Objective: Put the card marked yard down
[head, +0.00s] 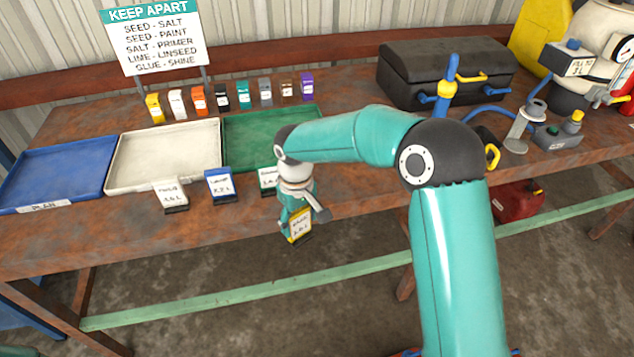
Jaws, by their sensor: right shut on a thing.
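My right gripper (301,215) is shut on a small yellow-edged card with a dark foot (300,227). Its handwriting is too small to read surely, so I cannot confirm that it says yard. The gripper points down and holds the card at the table's front edge, seemingly over the drop to the floor. A white card (170,195), a blue-edged card (219,185) and another card (267,180), partly hidden by my arm, stand in a row on the table in front of the trays. My left gripper is not in view.
A blue tray (30,200), a white tray (118,188) and a green tray (235,122) lie on the rusty table (120,235). Several small coloured packs (221,97) stand behind. A KEEP APART sign (155,38) and a black case (440,75) are at the back.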

